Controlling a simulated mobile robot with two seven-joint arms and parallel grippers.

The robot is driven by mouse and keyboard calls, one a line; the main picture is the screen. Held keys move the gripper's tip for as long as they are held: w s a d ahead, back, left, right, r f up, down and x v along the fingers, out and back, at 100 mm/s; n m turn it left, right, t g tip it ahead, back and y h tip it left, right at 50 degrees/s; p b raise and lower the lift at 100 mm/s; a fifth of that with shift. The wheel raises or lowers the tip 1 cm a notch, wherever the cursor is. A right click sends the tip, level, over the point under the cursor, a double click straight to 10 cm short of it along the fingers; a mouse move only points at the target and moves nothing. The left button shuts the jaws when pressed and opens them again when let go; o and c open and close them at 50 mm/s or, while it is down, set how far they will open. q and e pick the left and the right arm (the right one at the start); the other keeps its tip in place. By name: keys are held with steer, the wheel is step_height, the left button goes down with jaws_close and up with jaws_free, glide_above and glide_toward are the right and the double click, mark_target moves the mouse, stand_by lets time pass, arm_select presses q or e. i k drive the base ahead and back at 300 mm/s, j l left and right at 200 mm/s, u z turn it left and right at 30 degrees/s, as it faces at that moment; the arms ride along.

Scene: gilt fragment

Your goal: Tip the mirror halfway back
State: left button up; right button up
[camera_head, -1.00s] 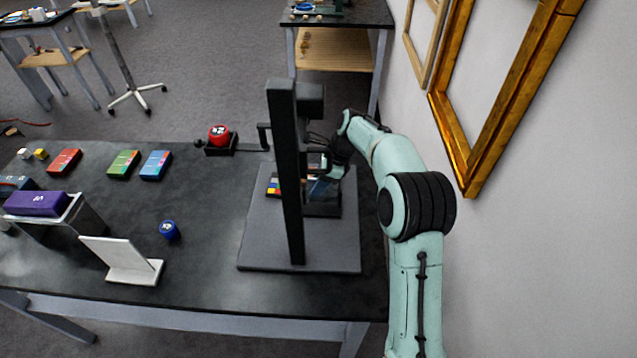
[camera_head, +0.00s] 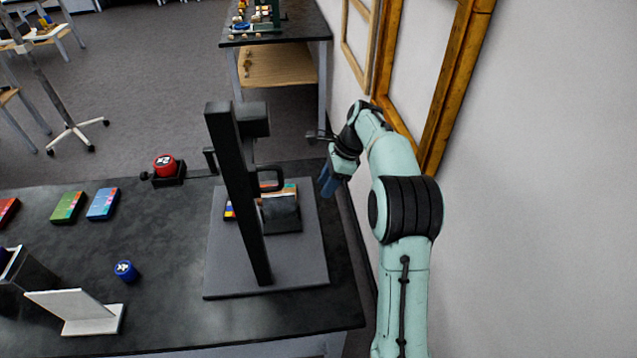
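A black upright stand (camera_head: 236,195) rises from a grey base plate (camera_head: 310,262) near the right end of the dark table. On the plate, behind and right of the post, is a small dark panel (camera_head: 281,214), which may be the mirror. I cannot tell its angle. A black loop handle (camera_head: 270,180) shows above it. My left gripper is out of view.
The wall with gilt frames (camera_head: 443,100) is close on my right arm's right.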

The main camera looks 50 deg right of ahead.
mark_target(277, 206)
steer(key=k+j, duration=0.2)
steer(key=j, duration=0.15)
steer(key=k+j, duration=0.15)
steer(key=j, duration=0.25)
steer(key=k+j, duration=0.2)
steer(key=j, duration=0.15)
steer(key=k+j, duration=0.15)
steer(key=j, duration=0.2)
steer(key=k+j, duration=0.2)
steer(key=j, duration=0.15)
